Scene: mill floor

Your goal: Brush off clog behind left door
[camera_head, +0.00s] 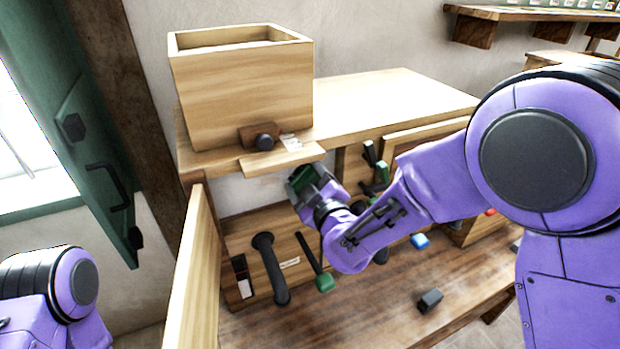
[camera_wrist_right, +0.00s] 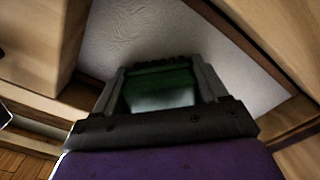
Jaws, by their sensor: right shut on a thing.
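My right gripper (camera_head: 308,180) is inside the open left part of the wooden cabinet, just below the board under the hopper box. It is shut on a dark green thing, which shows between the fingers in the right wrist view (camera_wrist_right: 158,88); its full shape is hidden. The left door (camera_head: 198,275) is a wooden panel that stands open at the left. I cannot make out a clog. My left gripper is not in view; only a purple part of that arm shows at the lower left.
The hopper box (camera_head: 240,100) stands on the cabinet top. Inside the cabinet are a black handle (camera_head: 270,268) and a green-ended stick (camera_head: 323,283). A green shutter (camera_head: 100,130) is at the left.

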